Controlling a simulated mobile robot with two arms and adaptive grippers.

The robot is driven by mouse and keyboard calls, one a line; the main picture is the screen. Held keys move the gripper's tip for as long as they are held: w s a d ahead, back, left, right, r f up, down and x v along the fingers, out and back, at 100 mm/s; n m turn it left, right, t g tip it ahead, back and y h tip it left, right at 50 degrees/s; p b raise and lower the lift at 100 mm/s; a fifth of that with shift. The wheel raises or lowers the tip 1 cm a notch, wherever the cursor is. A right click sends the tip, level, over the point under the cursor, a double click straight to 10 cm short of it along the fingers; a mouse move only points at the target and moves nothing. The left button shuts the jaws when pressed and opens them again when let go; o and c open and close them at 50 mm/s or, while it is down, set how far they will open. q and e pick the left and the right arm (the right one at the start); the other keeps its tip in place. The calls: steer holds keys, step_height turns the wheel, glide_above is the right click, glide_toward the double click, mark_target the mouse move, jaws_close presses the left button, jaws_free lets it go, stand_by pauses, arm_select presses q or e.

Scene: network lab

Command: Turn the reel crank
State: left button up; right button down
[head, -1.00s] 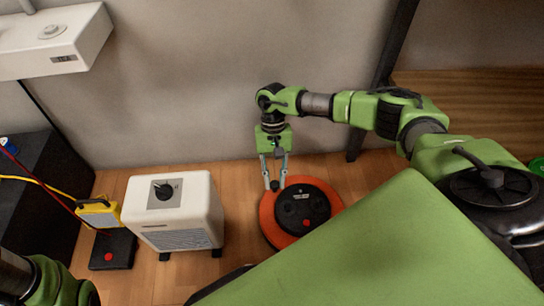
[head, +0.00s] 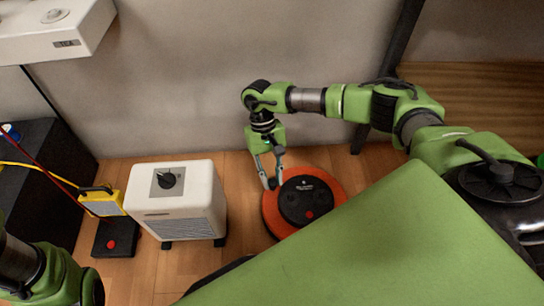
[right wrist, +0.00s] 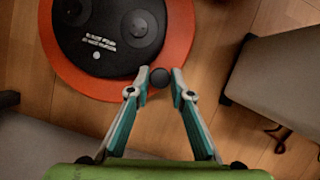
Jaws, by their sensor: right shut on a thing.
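The reel is an orange disc (head: 275,223) with a black hub (head: 304,197) on the floor in the head view. My right gripper (head: 272,184) reaches down to its upper left rim. In the right wrist view, my right gripper (right wrist: 160,76) is shut on a small dark round knob (right wrist: 160,77), the crank's handle, beside the orange rim (right wrist: 104,88). The black hub (right wrist: 108,30) shows at the upper left there. How the knob joins the reel is hidden. At the head view's lower left only part of my left arm shows; its fingers are not visible.
A white box with a dial (head: 198,190) stands left of the reel. Further left are a yellow device (head: 100,203), a black pad with a red button (head: 122,240) and a dark cabinet (head: 40,170). The wall is behind; a dark post (head: 400,50) stands to the right.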

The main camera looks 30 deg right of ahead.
steer(key=c, duration=2.1)
jaws_free()
steer(key=shift+c, duration=0.2)
steer(key=a+v, duration=0.1)
steer(key=v, duration=1)
steer(key=shift+d+r, duration=0.4)
steer(key=shift+d, duration=0.1)
steer(key=shift+w, duration=0.15)
